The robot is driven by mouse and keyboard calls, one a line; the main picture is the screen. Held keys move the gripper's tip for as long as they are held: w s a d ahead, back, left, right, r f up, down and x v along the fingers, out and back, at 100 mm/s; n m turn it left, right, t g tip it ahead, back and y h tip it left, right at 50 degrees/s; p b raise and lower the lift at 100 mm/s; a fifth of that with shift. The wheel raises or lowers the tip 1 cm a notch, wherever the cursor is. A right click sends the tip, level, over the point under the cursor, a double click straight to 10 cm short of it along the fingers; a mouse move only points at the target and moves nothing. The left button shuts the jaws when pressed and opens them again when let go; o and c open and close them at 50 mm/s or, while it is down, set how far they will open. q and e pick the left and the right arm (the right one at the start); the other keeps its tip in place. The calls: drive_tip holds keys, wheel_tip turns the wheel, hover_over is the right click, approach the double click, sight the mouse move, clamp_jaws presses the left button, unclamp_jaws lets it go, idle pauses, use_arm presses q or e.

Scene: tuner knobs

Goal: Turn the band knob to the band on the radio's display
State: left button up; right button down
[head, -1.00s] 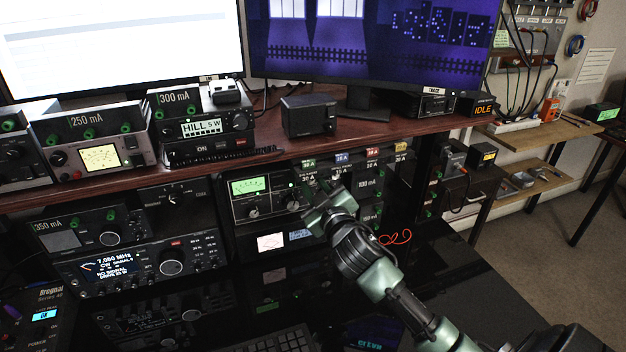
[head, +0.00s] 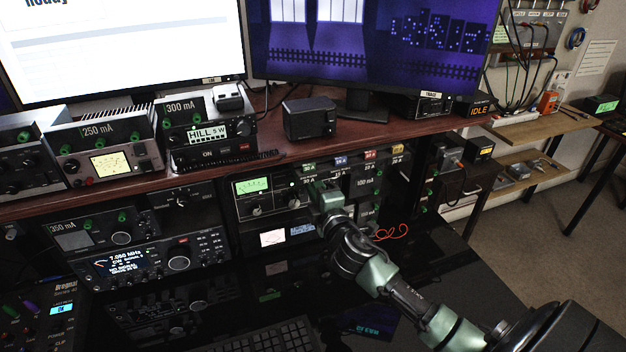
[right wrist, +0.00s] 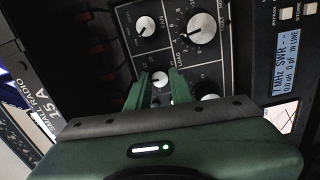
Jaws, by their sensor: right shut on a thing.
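The radio (head: 150,258) at the lower left of the head view has a lit display (head: 122,264) reading about 7.050 MHz, CW. Right of it stands a dark tuner panel (head: 243,208) with a green-lit meter (head: 251,185). My right gripper (head: 322,190) is at this panel's right part and hides what it touches there. In the right wrist view the gripper (right wrist: 160,82) is shut on a small pale-faced knob (right wrist: 160,78); its label is not readable. Around it are an upper knob (right wrist: 146,26), a large LOAD knob (right wrist: 201,27) and a partly hidden knob (right wrist: 209,98). My left gripper is not in view.
A small SWR display (right wrist: 287,60) is at the right of the wrist view. Labelled boxes (head: 365,180) stand close right of my gripper. A wooden shelf (head: 260,160) with monitors runs above. A keyboard (head: 270,338) lies in front on the glossy black desk (head: 440,270).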

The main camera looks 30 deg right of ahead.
drive_tip(key=shift+f+n+p, duration=0.15)
drive_tip(key=shift+n+p, duration=1.75)
drive_tip(key=shift+n, duration=3)
drive_tip(key=shift+f, duration=0.1)
drive_tip(key=c, duration=1.3)
unclamp_jaws()
drive_tip(key=shift+o, duration=0.2)
drive_tip(key=b+v, duration=0.1)
drive_tip(key=v, duration=0.6)
drive_tip(key=shift+s+a, duration=0.15)
drive_tip(key=shift+s, duration=0.25)
